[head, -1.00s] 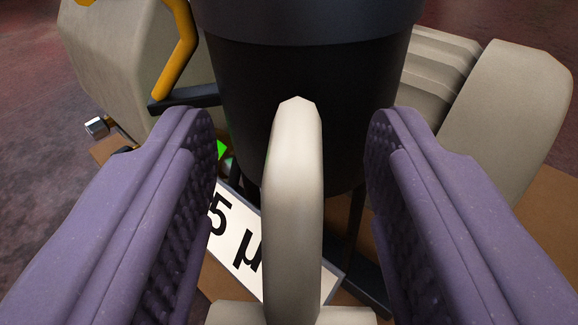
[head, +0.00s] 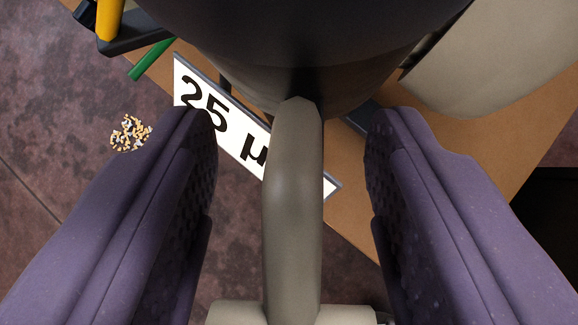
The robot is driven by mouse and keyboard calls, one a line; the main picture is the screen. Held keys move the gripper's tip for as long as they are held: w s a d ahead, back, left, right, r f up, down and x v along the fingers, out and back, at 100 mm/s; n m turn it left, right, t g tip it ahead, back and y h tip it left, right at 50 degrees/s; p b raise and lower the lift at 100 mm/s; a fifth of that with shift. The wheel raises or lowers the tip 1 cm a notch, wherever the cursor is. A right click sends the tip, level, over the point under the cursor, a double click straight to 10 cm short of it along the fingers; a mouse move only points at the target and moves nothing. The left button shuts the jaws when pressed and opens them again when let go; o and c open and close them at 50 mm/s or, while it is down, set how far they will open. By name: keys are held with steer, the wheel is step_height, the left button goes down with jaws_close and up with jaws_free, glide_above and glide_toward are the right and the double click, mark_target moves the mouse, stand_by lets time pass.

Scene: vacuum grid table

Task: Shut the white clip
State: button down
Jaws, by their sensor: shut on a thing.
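The pale beige-white body of the white clip (head: 490,65) shows at the upper right, cut off by the frame edge. A large dark rounded part (head: 320,35) fills the top middle. My gripper (head: 290,115) has two purple ribbed fingers, one on each side, with a gap between them. A pale upright bar (head: 292,200) stands in the middle of this gap. The dark part lies at and beyond the fingertips and hides much of the clip. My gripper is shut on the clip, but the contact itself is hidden.
A white label (head: 225,125) reading "25 µ" sits slantwise at the edge of a brown board (head: 490,160). A green stick (head: 150,60) and a yellow part (head: 110,18) are at upper left. Small pale-yellow pieces (head: 130,133) lie on the mottled floor.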

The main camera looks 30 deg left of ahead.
steer(key=shift+d+g, duration=0.15)
steer(key=shift+g, duration=0.15)
steer(key=c, duration=0.6)
jaws_free()
steer(key=shift+f, duration=0.1)
steer(key=p+v, duration=0.3)
steer(key=v, duration=0.4)
steer(key=shift+s+r, duration=0.2)
steer(key=shift+r, duration=0.2)
steer(key=shift+w+y, duration=0.1)
steer(key=shift+y, duration=0.2)
